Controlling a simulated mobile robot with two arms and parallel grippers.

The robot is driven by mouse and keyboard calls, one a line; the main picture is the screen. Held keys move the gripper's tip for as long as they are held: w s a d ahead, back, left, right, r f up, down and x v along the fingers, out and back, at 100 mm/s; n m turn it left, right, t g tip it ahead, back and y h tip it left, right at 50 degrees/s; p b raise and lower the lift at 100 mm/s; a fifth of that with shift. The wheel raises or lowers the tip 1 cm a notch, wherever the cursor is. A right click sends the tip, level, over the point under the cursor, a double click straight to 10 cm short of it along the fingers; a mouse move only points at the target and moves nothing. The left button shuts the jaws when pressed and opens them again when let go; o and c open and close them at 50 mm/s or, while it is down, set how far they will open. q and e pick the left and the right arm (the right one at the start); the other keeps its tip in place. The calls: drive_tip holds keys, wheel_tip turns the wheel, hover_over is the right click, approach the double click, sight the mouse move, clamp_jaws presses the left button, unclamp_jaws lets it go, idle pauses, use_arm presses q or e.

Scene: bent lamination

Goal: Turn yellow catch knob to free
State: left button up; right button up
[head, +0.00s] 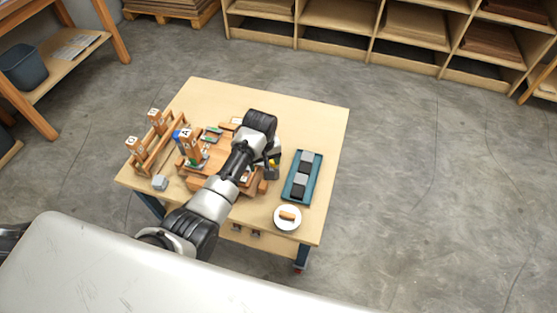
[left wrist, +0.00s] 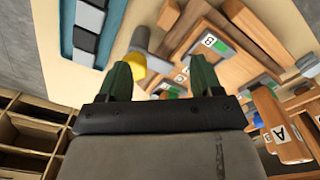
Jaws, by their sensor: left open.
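The yellow catch knob (left wrist: 150,64) shows in the left wrist view, between the finger lines and close to the left-hand finger, with a grey rounded part beside it. I cannot tell if a finger touches it. In the head view a small yellow patch (head: 271,174) shows at the right side of the wooden fixture (head: 215,178), partly hidden by my arm. My left gripper (left wrist: 162,75) has its two green fingers apart, with nothing gripped. In the head view its fingers are mostly hidden. My right gripper is not in view.
A teal tray (head: 317,168) with grey and black blocks lies right of the fixture. A white plate (head: 279,225) holding a brown piece is near the front edge. Lettered wooden posts (head: 134,147) stand at the left. The table's (head: 320,115) far right is clear.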

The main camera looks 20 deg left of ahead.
use_arm(q)
drive_tip(key=w+d+r+n, duration=0.2)
drive_tip(key=w+r, duration=0.3)
drive_tip(key=r, duration=0.1)
drive_tip(key=shift+g, duration=0.3)
wheel_tip(320, 180, down, 10)
drive_tip(key=b, duration=0.3)
drive_tip(key=shift+r, duration=0.25)
drive_tip(key=shift+f, duration=0.6)
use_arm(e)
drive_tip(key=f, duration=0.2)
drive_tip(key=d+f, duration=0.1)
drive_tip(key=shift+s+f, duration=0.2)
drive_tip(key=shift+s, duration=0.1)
use_arm(q)
drive_tip(key=shift+c, duration=0.4)
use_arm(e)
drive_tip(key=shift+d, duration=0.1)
use_arm(q)
drive_tip(key=c, duration=0.8)
drive_tip(key=shift+c, duration=0.2)
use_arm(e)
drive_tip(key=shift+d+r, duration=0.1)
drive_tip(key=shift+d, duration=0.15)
